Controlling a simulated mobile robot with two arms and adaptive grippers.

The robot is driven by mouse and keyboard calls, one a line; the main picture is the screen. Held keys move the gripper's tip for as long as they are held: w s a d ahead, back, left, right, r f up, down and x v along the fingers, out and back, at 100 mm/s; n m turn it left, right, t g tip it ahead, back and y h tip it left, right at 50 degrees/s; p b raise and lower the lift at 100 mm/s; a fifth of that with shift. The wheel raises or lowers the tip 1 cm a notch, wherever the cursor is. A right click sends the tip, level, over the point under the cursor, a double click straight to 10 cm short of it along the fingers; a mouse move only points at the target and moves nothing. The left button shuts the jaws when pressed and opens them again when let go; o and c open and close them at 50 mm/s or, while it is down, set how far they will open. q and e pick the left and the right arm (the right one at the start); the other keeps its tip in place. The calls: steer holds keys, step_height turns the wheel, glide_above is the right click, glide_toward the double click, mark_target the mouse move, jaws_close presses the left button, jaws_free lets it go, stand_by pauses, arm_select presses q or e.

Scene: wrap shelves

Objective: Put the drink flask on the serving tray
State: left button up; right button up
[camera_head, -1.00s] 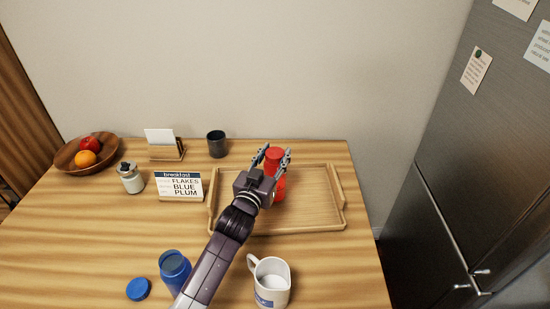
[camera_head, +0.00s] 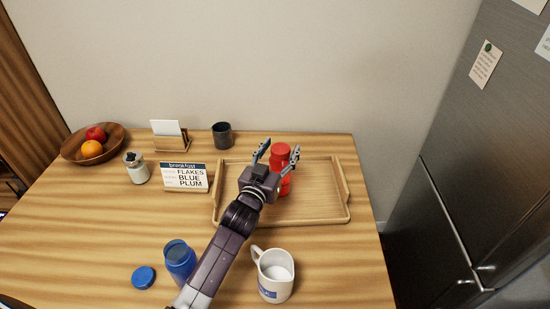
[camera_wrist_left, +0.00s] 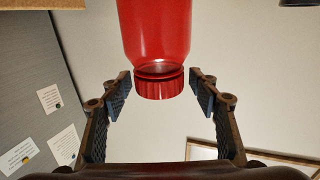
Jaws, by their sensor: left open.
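A red flask (camera_head: 281,156) with a red cap stands upright on the wooden serving tray (camera_head: 318,218), towards its back. My left gripper (camera_head: 278,152) is open, one finger on each side of the flask. In the left wrist view the flask (camera_wrist_left: 157,35) appears upside down, its ribbed cap between the spread fingers (camera_wrist_left: 161,92), with a gap on both sides. The flask's lower part is partly hidden by the gripper in the head view. My right gripper is not in view.
A blue bottle (camera_head: 179,262), a blue lid (camera_head: 144,277) and a white mug (camera_head: 274,277) stand near the front. A breakfast sign (camera_head: 185,177), jar (camera_head: 136,168), dark cup (camera_head: 222,135), card holder (camera_head: 171,141) and fruit bowl (camera_head: 70,151) are left of or behind the tray. The tray's right side is clear.

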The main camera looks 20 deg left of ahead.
arm_select(q)
steer(key=s+b, duration=0.1)
steer(key=s, duration=1.1)
steer(key=shift+a, duration=0.3)
steer(key=shift+w, duration=0.1)
